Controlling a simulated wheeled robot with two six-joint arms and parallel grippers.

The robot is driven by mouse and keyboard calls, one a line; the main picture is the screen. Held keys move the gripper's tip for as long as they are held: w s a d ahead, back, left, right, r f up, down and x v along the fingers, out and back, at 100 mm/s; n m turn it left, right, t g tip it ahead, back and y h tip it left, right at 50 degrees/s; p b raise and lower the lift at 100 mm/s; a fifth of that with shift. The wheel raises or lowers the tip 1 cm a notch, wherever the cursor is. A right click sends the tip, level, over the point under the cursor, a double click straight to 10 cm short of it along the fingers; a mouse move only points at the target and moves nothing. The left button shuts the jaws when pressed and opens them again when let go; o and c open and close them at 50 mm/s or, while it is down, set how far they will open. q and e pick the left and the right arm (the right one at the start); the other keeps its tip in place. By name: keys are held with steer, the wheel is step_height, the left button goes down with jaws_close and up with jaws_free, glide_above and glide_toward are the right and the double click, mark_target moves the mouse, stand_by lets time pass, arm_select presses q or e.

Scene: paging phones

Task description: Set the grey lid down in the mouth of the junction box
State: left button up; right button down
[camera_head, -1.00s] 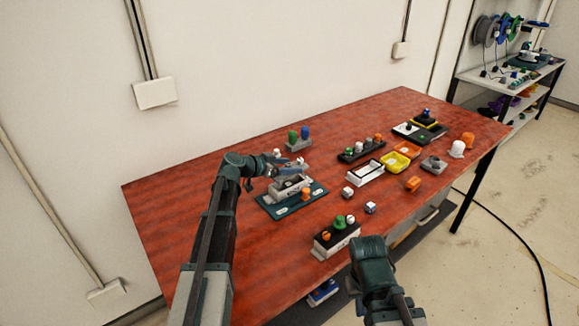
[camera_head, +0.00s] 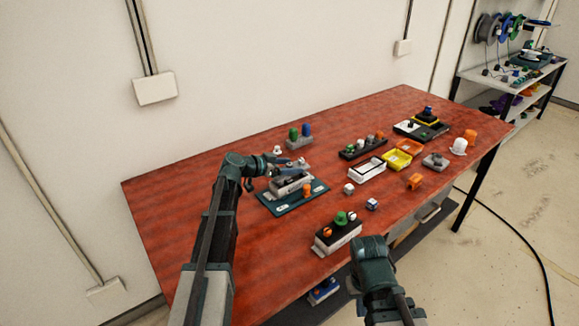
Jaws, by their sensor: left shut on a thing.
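The grey junction box (camera_head: 291,190) sits on a teal base plate (camera_head: 280,208) left of the middle of the table. My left gripper (camera_head: 284,167) is right above the box and shut on the grey lid (camera_head: 288,178). The lid is small in the picture and lies at or just over the box's mouth. I cannot tell whether it touches the rim all round. The gripper hides part of the lid and the mouth. My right gripper (camera_head: 372,247) is low over the table's front edge, apart from the box; its fingers are hidden.
An orange knob (camera_head: 307,190) stands on the base plate close to the box. A block with green and blue caps (camera_head: 299,139) stands behind. A white box with knobs (camera_head: 336,236) is in front. White (camera_head: 366,172) and yellow (camera_head: 396,160) trays lie right. The table's left side is clear.

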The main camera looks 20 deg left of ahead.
arm_select(q)
steer(key=shift+f, duration=0.25)
stand_by(0.4)
steer(key=shift+f+b, duration=0.65)
steer(key=shift+b, duration=0.2)
steer(key=shift+f+b, duration=0.5)
stand_by(0.6)
steer(key=o, duration=1.4)
steer(key=shift+o, duration=0.2)
steer(key=shift+r+p, duration=3.2)
